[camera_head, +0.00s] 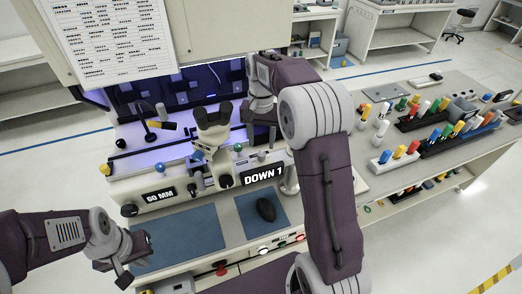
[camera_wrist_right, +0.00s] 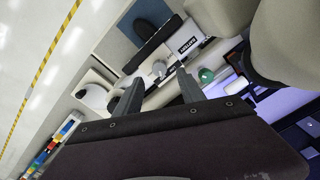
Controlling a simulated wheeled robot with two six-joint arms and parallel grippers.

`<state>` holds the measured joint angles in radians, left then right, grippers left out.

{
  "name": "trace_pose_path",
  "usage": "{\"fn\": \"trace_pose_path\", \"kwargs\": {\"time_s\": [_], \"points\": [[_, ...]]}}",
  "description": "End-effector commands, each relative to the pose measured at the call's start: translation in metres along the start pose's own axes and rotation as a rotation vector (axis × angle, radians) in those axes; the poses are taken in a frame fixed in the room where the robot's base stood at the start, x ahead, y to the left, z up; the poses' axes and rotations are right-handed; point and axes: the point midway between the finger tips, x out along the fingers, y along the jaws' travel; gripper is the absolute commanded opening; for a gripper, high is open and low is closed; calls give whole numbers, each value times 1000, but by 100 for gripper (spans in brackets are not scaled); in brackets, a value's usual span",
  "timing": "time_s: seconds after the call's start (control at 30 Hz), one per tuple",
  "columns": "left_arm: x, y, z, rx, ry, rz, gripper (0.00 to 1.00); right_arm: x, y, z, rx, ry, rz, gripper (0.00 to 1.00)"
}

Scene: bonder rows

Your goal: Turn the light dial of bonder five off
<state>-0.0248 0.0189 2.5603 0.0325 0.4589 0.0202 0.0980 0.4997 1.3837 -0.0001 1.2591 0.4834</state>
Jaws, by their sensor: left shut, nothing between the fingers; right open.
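The bonder (camera_head: 215,170) stands in front of me, with a "60 MM" display (camera_head: 160,195), a "DOWN 1" display (camera_head: 263,175) and dark microscope eyepieces (camera_head: 213,113). Black knobs sit on its front, one at the left (camera_head: 129,210) and one in the middle (camera_head: 226,181). I cannot tell which control is the light dial or read the bonder's number. My right gripper (camera_wrist_right: 158,90) is open and empty over the bonder's right side, near a green ball knob (camera_wrist_right: 206,75); the forearm partly hides it in the head view. My left gripper (camera_head: 123,274) is shut and empty at the bench's front left.
A black mouse (camera_head: 266,209) lies on a blue pad at the bench front. Red and white buttons (camera_head: 264,250) line the front edge. A side table (camera_head: 385,188) at the right holds racks of coloured-handled tools. A printed sheet (camera_head: 112,40) hangs above the bonder.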

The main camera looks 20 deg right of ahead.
Motion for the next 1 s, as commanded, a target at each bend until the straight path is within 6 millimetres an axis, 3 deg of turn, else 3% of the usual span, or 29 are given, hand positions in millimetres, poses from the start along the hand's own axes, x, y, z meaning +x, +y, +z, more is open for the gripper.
{"fn": "trace_pose_path", "kwargs": {"time_s": [0.23,0.6,0.77,1.0], "points": [[-4,0,0,0,0,0,0,45,0,1,0,-3,1,47],[-4,0,-1,0,0,0,0,56,0,0,0,1,0,47],[-4,0,-1,0,0,0,0,55,0,0,-1,1,0,2],[-5,0,-1,0,0,0,0,55,0,0,-9,1,0,0]]}}
